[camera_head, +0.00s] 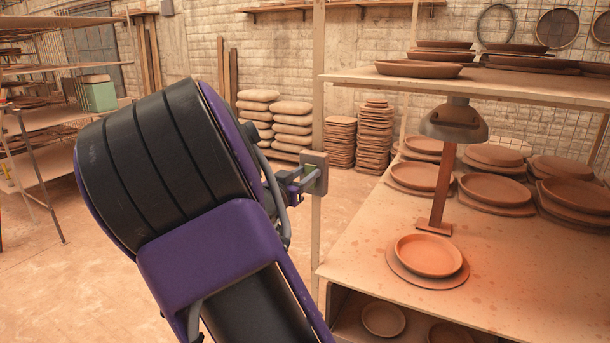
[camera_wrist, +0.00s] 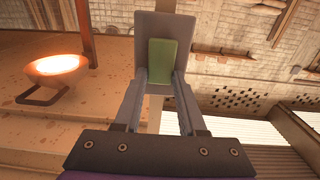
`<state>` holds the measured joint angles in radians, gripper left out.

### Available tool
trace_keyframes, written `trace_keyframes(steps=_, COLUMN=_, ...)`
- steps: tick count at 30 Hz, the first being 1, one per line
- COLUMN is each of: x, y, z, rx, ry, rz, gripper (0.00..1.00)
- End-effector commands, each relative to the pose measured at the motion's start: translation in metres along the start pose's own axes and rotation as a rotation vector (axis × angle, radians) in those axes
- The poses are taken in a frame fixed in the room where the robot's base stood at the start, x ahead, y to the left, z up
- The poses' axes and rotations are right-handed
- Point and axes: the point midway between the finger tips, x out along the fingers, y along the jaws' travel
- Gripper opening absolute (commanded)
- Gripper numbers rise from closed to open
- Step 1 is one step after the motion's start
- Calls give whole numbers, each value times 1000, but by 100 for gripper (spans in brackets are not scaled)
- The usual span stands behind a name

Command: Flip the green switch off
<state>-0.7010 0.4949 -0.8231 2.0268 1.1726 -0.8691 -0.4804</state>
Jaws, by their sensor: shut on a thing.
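The green switch (camera_wrist: 161,60) is a flat green rocker in a grey housing (camera_wrist: 165,25), seen upper middle in the wrist view. In the head view the housing (camera_head: 316,172) is fixed to a wooden post of the shelf, and the green part is not clear there. My gripper (camera_wrist: 160,76) is at the housing, with one finger on each side of the green switch and shut on it. In the head view my gripper (camera_head: 296,181) reaches the housing from the left.
A lamp (camera_head: 454,122) stands on the shelf board at the right; it glows in the wrist view (camera_wrist: 57,66). Clay plates (camera_head: 428,256) lie on the board around it. The wooden post (camera_head: 317,235) stands beside my gripper. The floor at the left is open.

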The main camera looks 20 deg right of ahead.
Motion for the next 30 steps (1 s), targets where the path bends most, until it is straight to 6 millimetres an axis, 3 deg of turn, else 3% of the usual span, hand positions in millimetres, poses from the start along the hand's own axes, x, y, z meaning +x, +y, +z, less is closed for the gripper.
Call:
trace_keyframes(steps=7, x=0, y=1, z=7, rx=-1, ry=40, rz=2, gripper=0)
trace_keyframes(steps=18, x=-2, y=0, z=13, rx=0, ry=266, rz=1, gripper=0)
trace_keyframes(steps=30, x=-3, y=0, z=9, rx=0, ry=296, rz=1, gripper=0)
